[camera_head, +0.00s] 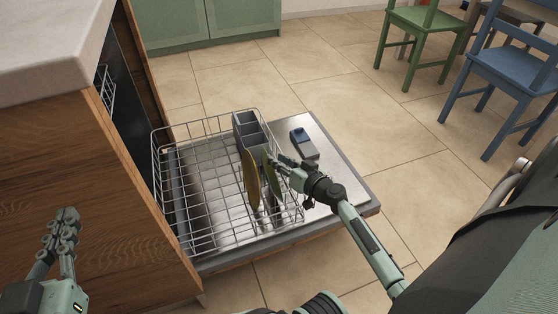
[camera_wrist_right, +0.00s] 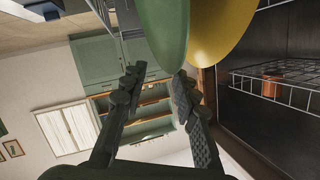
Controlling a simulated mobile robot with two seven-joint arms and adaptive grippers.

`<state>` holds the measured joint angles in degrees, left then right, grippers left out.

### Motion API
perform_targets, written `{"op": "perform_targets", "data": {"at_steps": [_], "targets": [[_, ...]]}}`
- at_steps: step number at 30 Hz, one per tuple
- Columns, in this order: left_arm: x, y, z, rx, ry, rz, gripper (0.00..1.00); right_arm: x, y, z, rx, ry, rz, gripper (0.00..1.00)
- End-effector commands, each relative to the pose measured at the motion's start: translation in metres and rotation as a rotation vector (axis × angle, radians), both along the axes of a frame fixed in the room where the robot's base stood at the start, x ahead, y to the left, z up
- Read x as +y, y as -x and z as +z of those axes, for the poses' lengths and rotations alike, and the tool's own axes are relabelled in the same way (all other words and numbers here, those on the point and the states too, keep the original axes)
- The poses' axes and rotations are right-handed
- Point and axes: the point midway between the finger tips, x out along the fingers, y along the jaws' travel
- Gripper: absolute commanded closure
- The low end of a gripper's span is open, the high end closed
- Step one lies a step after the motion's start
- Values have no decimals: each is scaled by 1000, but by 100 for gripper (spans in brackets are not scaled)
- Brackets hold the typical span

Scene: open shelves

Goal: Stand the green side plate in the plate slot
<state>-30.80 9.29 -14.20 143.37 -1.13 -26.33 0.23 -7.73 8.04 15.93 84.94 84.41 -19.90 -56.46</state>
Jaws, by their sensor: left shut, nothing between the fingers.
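The green side plate (camera_head: 273,177) stands on edge in the dishwasher rack (camera_head: 205,215), beside a yellow plate (camera_head: 251,180) that also stands on edge. My right gripper (camera_head: 279,161) is at the upper edge of the green plate. In the right wrist view the fingers of this gripper (camera_wrist_right: 158,88) are spread apart. The green plate (camera_wrist_right: 166,28) is just beyond the fingertips there, its edge close to the right-hand finger; I cannot tell if they touch. The yellow plate (camera_wrist_right: 215,30) is beside it. The slot under the plates is hard to make out. My left gripper (camera_head: 66,222) is shut and empty at the lower left.
A grey cutlery basket (camera_head: 246,131) stands at the rack's far side. A grey and blue object (camera_head: 303,143) lies on the open dishwasher door (camera_head: 335,165), right of the rack. The wooden cabinet (camera_head: 90,190) borders the left. Green and blue chairs stand far right.

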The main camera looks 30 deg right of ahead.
Motion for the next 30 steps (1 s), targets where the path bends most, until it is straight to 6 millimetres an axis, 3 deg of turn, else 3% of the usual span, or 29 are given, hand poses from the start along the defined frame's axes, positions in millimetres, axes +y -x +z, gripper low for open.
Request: {"op": "perform_targets", "data": {"at_steps": [10,21,30], "targets": [[0,0,-1,1,0,0,100,-1,11,1,3,1,0,71],[0,0,0,1,0,0,100,-4,84,20,3,1,0,71],[0,0,0,1,0,0,100,-6,115,30,1,0,0,71]]}}
